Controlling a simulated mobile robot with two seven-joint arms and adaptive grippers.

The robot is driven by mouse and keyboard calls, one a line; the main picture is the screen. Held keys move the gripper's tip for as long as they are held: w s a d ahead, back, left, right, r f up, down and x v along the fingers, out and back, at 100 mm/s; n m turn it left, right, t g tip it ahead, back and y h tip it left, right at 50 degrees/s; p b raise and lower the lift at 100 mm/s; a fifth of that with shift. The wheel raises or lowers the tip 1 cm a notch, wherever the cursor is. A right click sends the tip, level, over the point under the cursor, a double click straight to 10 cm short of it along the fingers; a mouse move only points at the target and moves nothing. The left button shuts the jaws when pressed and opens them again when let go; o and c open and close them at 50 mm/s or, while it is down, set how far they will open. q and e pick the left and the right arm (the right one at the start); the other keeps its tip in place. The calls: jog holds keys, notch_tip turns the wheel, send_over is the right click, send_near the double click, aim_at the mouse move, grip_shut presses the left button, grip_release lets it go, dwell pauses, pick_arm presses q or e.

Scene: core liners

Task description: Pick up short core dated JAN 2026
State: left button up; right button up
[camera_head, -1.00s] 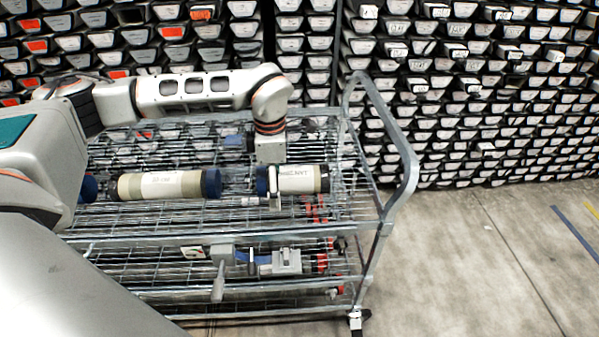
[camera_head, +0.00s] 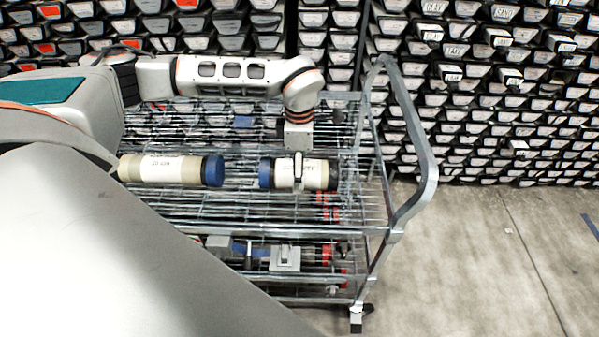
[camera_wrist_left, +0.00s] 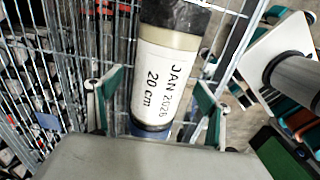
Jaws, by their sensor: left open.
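The short core (camera_head: 316,175) lies on its side on the cart's upper shelf, with a blue cap at its left end and a white label. In the left wrist view the same core (camera_wrist_left: 160,70) shows a label reading "JAN 2026" and "20 cm". My left gripper (camera_head: 298,170) is above the core's middle, and one finger crosses the label. In the wrist view its two fingers stand open on either side of the core, with gaps visible. My right gripper is not in view.
A longer beige core (camera_head: 170,169) with a blue cap lies to the left on the same shelf. The wire cart (camera_head: 230,210) has a raised handle (camera_head: 425,165) at right. Clamp-like items (camera_head: 285,258) sit on the lower shelf. Racks of core boxes (camera_head: 470,110) stand behind. Floor at right is clear.

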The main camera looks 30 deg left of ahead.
pick_arm(q)
jog(key=shift+f, duration=1.45)
jog(key=c, duration=2)
jog(key=shift+r, duration=0.1)
jog(key=shift+c, duration=0.9)
jog(key=shift+w+r, duration=0.1)
